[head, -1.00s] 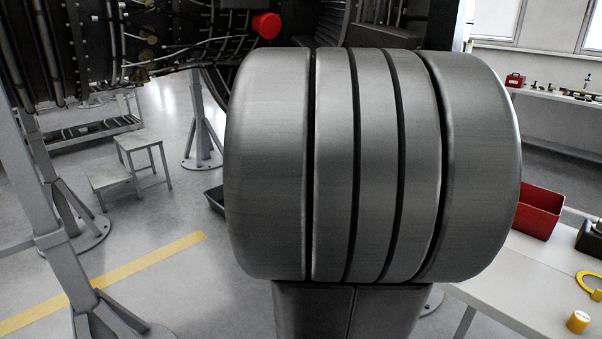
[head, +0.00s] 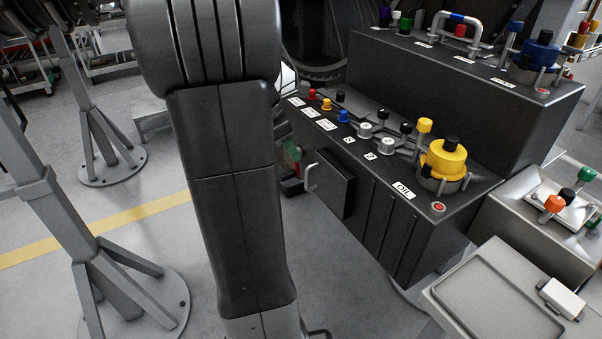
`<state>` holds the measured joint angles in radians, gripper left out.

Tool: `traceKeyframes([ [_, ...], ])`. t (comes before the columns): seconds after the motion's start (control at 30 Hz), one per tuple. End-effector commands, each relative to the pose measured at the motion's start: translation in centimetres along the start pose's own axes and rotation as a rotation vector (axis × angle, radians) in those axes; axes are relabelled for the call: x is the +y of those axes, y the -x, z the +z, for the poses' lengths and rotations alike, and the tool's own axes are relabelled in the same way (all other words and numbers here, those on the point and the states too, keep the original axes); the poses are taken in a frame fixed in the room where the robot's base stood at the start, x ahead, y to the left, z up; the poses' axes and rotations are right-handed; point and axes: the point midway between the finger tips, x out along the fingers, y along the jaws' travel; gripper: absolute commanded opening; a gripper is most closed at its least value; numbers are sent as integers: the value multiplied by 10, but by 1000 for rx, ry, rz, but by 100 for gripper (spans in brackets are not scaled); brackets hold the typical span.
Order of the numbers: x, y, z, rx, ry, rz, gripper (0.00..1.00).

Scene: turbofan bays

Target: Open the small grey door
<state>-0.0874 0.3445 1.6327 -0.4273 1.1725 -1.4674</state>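A small dark grey door (head: 334,186) is on the front of the black console (head: 395,215), low at its left end. A pale bar handle (head: 311,178) stands at the door's left side. The door looks closed, but its edges are too dark to be sure. My own arm stands upright left of the door and hides the floor behind it. My gripper cannot be made out; nothing is seen touching the handle.
The console top carries coloured knobs, small caps and a yellow oil cap (head: 446,160). A grey bench with a tray (head: 495,300) is at the lower right. A grey stand (head: 130,290) is at the left. Dark, partly hidden parts with green and red (head: 292,152) show beside my arm.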

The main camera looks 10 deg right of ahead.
Motion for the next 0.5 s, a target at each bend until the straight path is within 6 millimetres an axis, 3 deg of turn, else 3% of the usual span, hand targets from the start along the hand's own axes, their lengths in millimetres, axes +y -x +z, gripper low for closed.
traceKeyframes([
  [0.3, -1, -71, -1, 1, -1, -5, 32],
  [0.5, -1, -101, 0, 1, -2, -3, 32],
])
